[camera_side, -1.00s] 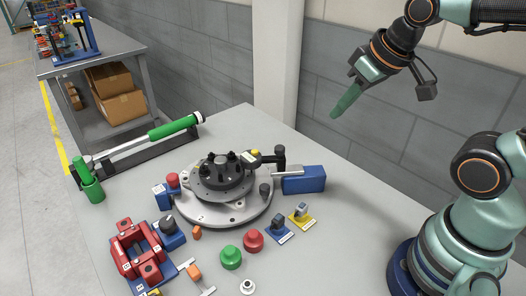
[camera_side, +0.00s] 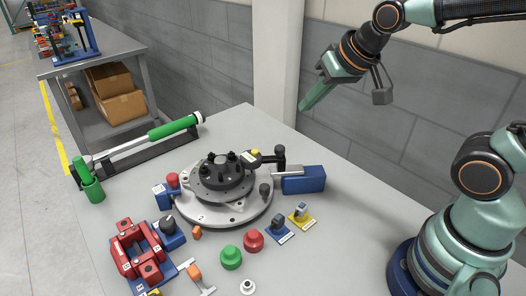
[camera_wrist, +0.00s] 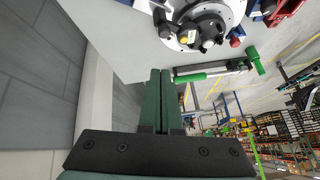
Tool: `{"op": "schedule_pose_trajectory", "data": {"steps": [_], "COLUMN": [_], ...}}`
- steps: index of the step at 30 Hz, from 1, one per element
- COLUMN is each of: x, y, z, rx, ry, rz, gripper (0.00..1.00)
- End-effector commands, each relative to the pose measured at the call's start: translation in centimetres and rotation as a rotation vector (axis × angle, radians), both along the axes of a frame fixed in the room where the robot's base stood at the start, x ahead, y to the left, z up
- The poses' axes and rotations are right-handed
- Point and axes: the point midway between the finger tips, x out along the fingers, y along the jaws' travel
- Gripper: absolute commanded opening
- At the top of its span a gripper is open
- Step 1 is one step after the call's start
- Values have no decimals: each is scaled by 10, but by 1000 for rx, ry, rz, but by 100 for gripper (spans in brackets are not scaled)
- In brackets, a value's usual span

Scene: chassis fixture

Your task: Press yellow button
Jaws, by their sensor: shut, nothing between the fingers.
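A small yellow button-like cap (camera_side: 255,153) shows on the round chassis fixture (camera_side: 190,208), near the black clamp on its right. In the wrist view a yellow spot (camera_wrist: 184,40) shows on the fixture near the top. My gripper (camera_side: 302,108) is shut and empty, raised in the air behind and right of the fixture, pointing down and left. It is well apart from the yellow cap. In the wrist view the two green fingers (camera_wrist: 161,73) lie side by side, with the fixture beyond their tips.
A blue block (camera_side: 303,180) sits right of the fixture. A yellow-based switch (camera_side: 301,217), a red knob (camera_side: 253,240) and a green knob (camera_side: 231,257) stand in front. A green-handled bar (camera_side: 172,128) lies behind left. A white pillar (camera_side: 277,60) stands behind my gripper.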

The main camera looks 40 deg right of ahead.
Motion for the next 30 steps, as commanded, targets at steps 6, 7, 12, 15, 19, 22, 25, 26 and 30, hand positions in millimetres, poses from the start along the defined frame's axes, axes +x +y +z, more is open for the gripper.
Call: {"op": "schedule_pose_trajectory", "data": {"steps": [6, 7, 12, 15, 19, 22, 25, 26, 30], "x": [51, 57, 78, 84, 86, 86, 86, 86, 86], "y": [35, 40, 58, 64, 66, 66, 66, 66, 65], "z": [-11, -12, -17, -18, -18, -18, -18, -18, -22], "rx": [197, 223, 335, 369, 384, 384, 384, 383, 382], "ry": [-79, -87, -124, -135, -139, -140, -140, -140, -137], "rz": [-165, -186, -264, -286, -296, -297, -297, -296, -296], "gripper": [0, 0, 0, 0, 0, 0, 0, 0, 0]}}
